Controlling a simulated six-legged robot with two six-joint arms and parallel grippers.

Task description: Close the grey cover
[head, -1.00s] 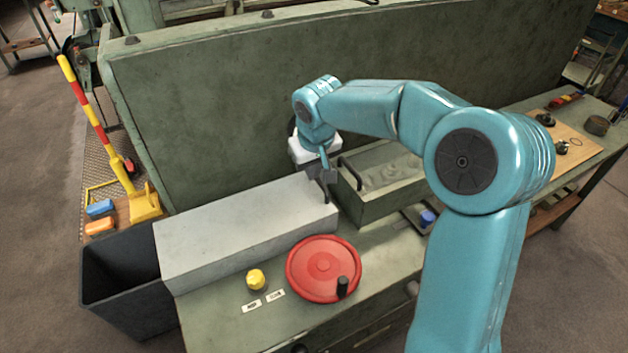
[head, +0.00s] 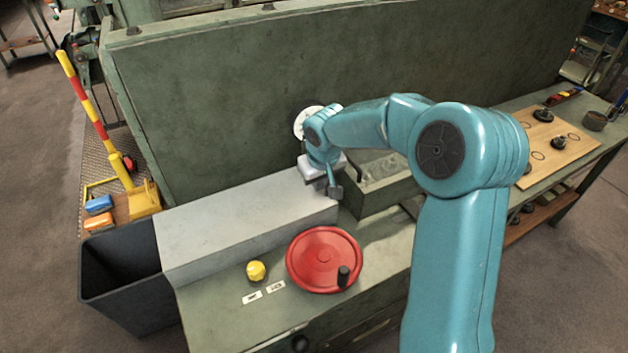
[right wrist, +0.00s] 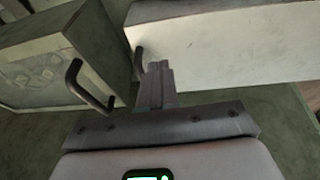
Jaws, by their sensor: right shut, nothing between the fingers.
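The grey cover (head: 240,222) is a long, pale box-shaped piece on the green bench, its right end by my right gripper. In the right wrist view the cover (right wrist: 225,45) fills the upper right, with a small dark handle (right wrist: 138,60) at its near end. My right gripper (head: 335,190) is shut and empty at that end. In the right wrist view its fingertips (right wrist: 157,72) are just beside the handle and in front of the cover; I cannot tell if they touch. What lies under the cover is hidden. My left gripper is not in view.
A green tray (head: 375,200) with a dark handle (right wrist: 88,85) stands right of the cover, partly behind my arm. A red handwheel (head: 315,262) and yellow knob (head: 256,271) sit in front. A black bin (head: 125,290) is at left; a tall green wall (head: 240,110) stands behind.

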